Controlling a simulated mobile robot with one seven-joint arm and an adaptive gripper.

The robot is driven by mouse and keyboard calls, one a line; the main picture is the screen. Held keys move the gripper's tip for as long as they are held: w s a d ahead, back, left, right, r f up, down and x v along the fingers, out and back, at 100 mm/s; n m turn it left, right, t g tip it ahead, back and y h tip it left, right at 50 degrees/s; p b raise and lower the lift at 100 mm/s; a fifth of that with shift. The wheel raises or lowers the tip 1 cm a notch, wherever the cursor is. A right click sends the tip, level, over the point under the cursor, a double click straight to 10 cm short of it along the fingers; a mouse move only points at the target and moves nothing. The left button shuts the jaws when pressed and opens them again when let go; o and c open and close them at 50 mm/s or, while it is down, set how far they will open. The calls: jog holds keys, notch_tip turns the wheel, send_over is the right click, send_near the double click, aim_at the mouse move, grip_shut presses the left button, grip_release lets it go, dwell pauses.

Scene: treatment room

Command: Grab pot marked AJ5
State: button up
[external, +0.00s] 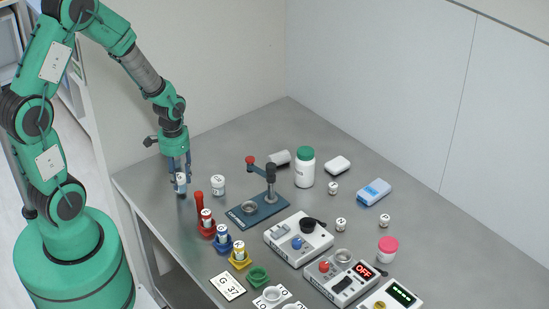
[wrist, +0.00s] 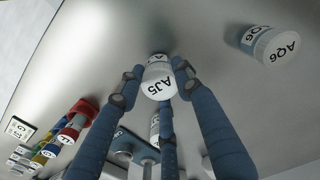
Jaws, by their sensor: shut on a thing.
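The pot marked AJ5 (wrist: 157,84) is small and white-lidded, with its label facing the wrist camera. My gripper (wrist: 156,74) is shut on it, with blue fingers around its sides. In the external view the pot (external: 180,183) shows between the fingers of my gripper (external: 181,178), at the left part of the grey table. I cannot tell whether its base touches the table. The fingers hide part of its sides.
A white pot marked AQ6 (wrist: 271,45) stands close by; it also shows in the external view (external: 218,186). A red holder (external: 206,229), blue holder (external: 223,243) and yellow holder (external: 240,259) carry pots. A lever press (external: 262,210) stands to the right.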

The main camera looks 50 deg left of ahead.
notch_tip(320, 180, up, 3)
jog(key=shift+w+f+p, duration=0.1)
jog(key=shift+f+p, duration=0.05)
jog(key=shift+p, duration=0.2)
jog(key=s+d+r+p, duration=0.1)
jog(key=s+d+p, duration=0.1)
jog(key=s, duration=1.3)
jog(key=shift+s+d, duration=0.4)
jog(key=shift+d, duration=0.3)
jog(key=shift+r, duration=0.15)
